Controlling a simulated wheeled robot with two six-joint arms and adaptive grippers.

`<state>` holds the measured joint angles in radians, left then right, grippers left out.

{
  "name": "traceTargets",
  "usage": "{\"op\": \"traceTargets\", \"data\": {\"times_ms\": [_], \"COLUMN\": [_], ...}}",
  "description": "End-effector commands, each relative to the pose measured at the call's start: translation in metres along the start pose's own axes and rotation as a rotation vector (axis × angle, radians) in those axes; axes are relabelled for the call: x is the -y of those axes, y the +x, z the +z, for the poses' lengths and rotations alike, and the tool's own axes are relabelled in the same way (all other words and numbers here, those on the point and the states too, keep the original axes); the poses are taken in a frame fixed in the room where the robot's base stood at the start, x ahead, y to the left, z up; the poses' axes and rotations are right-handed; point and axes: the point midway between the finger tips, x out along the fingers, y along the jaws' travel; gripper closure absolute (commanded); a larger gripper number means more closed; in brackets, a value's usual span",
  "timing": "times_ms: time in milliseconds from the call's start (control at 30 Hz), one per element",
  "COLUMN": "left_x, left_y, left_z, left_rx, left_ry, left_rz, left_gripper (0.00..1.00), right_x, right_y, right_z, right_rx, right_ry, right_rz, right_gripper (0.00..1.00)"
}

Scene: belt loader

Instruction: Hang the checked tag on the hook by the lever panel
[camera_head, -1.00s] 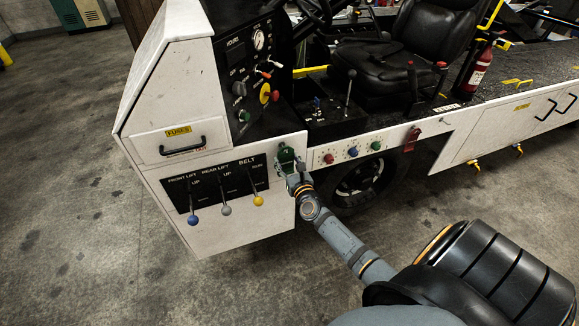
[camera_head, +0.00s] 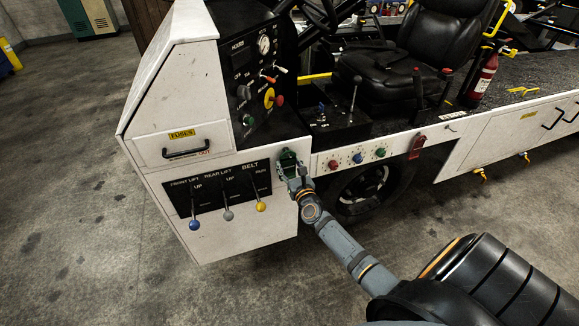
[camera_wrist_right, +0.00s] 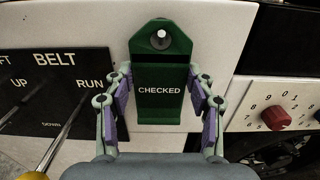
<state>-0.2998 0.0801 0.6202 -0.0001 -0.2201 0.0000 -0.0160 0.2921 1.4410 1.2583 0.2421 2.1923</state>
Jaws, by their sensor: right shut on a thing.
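The green checked tag (camera_wrist_right: 158,103) is upright against the white panel to the right of the lever panel (camera_wrist_right: 51,88). Its top hole lines up with a pale round peg end, the hook (camera_wrist_right: 161,36), which shows inside the hole. How deep the hook passes through cannot be told. My right gripper (camera_wrist_right: 159,96) is shut on the tag, with one finger at each side edge. In the head view, the tag (camera_head: 288,158) sits at the panel's upper right corner, partly covered by my right gripper (camera_head: 293,172). My left gripper is not in view.
The lever panel (camera_head: 217,188) carries blue, grey and yellow knobbed levers left of the gripper. A strip with red, blue and green knobs (camera_head: 357,158) is to the right. A wheel (camera_head: 368,185) is below it. Open floor lies at the front left.

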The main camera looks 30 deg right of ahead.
Motion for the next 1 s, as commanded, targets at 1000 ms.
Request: {"op": "traceTargets", "data": {"times_ms": [1000], "left_x": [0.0], "left_y": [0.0], "left_z": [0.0], "left_rx": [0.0], "left_ry": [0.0], "left_rz": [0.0], "left_gripper": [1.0], "right_x": [0.0], "right_y": [-0.096], "right_z": [-0.001], "right_rx": [-0.003], "right_ry": [-0.001], "right_rz": [0.001], "right_gripper": [0.18]}}
